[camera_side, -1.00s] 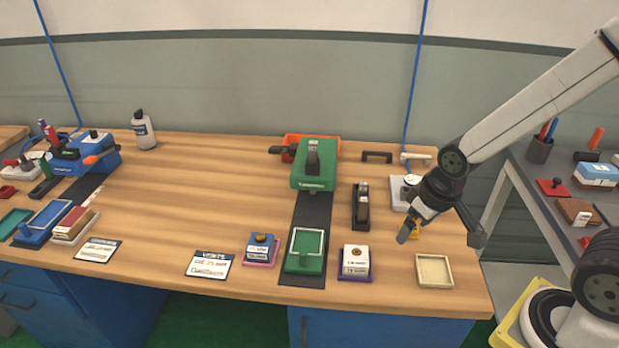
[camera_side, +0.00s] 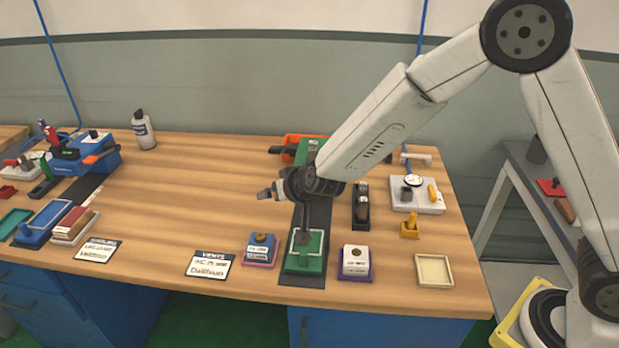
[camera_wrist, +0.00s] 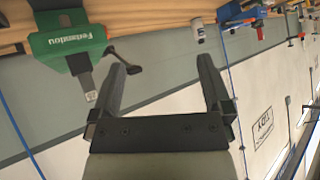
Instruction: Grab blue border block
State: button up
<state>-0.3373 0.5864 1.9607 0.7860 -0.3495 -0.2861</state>
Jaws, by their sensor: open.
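A white block with a blue-purple border (camera_side: 355,263) sits near the table's front edge, right of the black strip, with a label on its front. A blue-topped block on a pink base (camera_side: 261,250) sits left of the strip. I cannot tell for sure which is the blue border block. My gripper (camera_side: 285,213) is open and empty, above the table near the black strip, behind and between the two blocks. Its spread fingers show in the wrist view (camera_wrist: 157,62) with nothing between them; neither block shows there.
A green frame fixture (camera_side: 305,269) lies on the strip under my gripper. The green press (camera_side: 311,150) stands behind, partly hidden by my arm. A black stapler-like tool (camera_side: 361,205), a yellow piece (camera_side: 410,226) and a cream tray (camera_side: 434,286) are to the right.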

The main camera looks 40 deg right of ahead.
jog(key=m+t+h, duration=0.1)
jog(key=m+h, duration=0.1)
send_over(257, 254)
jog(key=d, duration=0.1)
notch_tip(257, 254, down, 3)
notch_tip(257, 254, down, 4)
jog(key=a+m+h, duration=0.1)
jog(key=a+h, duration=0.2)
jog(key=s+a+f+m+h, duration=0.1)
jog(key=f, duration=0.1)
jog(key=s+a+f+m+h, duration=0.1)
jog(key=s+f+h, duration=0.1)
jog(key=f, duration=0.1)
jog(key=s+a+f+m+g+h, duration=0.1)
jog(key=s+f, duration=0.1)
jog(key=shift+s+a+f, duration=0.1)
jog(key=shift+a+f, duration=0.15)
jog(key=shift+a, duration=0.05)
jog(key=shift+s+a+f+h, duration=0.15)
jog(key=shift+s+f+h, duration=0.2)
jog(key=shift+s+h, duration=0.05)
jog(key=shift+x, duration=1.35)
jog(key=shift+g, duration=0.3)
jog(key=shift+x, duration=2.6)
jog(key=shift+a, duration=0.1)
jog(key=shift+c, duration=0.2)
